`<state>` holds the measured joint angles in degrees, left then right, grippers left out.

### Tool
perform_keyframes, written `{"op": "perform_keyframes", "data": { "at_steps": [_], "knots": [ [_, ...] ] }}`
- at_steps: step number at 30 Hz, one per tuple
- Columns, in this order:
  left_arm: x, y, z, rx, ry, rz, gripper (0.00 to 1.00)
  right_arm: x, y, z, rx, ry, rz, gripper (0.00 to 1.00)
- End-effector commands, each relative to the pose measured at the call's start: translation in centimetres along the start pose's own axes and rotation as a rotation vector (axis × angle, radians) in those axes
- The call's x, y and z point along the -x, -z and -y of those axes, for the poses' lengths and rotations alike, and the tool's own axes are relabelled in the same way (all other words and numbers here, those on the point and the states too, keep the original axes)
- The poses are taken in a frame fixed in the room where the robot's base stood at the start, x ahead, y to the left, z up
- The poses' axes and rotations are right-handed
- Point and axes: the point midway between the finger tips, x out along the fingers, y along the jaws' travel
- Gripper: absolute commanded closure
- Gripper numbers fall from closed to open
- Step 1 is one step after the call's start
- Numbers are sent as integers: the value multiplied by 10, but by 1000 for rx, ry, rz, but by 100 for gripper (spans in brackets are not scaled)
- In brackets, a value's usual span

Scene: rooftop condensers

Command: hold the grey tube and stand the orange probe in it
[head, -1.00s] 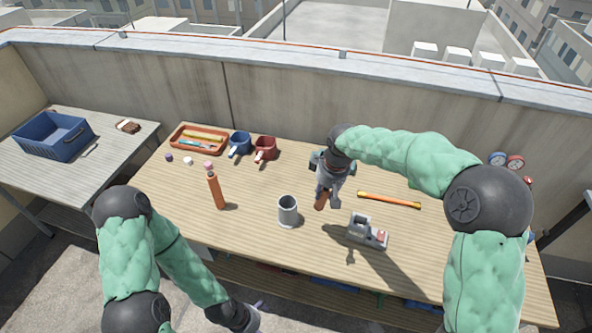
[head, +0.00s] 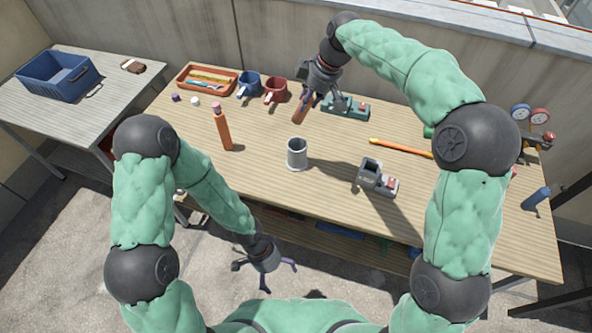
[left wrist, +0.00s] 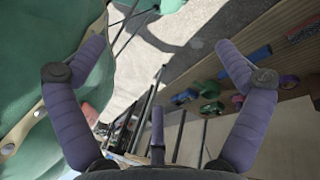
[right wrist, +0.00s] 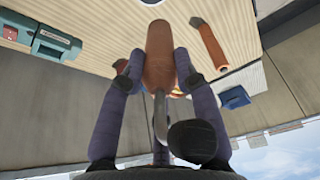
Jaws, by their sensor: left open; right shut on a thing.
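The grey tube (head: 297,153) stands upright and open-topped on the wooden table. My left gripper (head: 265,272) is open and empty, low before the table's front edge.
A grey block-shaped holder (head: 370,174) stands right of the tube. An orange rod (head: 400,147) lies behind it. The table left of the tube has free room.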

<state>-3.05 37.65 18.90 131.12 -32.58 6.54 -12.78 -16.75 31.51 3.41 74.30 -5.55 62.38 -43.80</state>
Motion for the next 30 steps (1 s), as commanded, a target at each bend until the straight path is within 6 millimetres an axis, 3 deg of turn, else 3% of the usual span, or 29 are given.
{"op": "perform_keyframes", "data": {
  "at_steps": [4,8,14,22,30],
  "knots": [
    [18,-6,7,-379,83,149,0,0,0,0,-1,-1,-1,100],
    [39,-8,26,-680,185,298,0,0,0,0,-1,-1,-1,100],
    [78,9,65,-1068,386,534,0,0,0,0,-1,-1,-1,100],
    [133,65,104,-1438,709,805,0,0,0,0,-1,-1,-1,100],
    [180,144,107,-1700,1074,978,0,0,0,0,-1,-1,-1,100]
  ]
}}
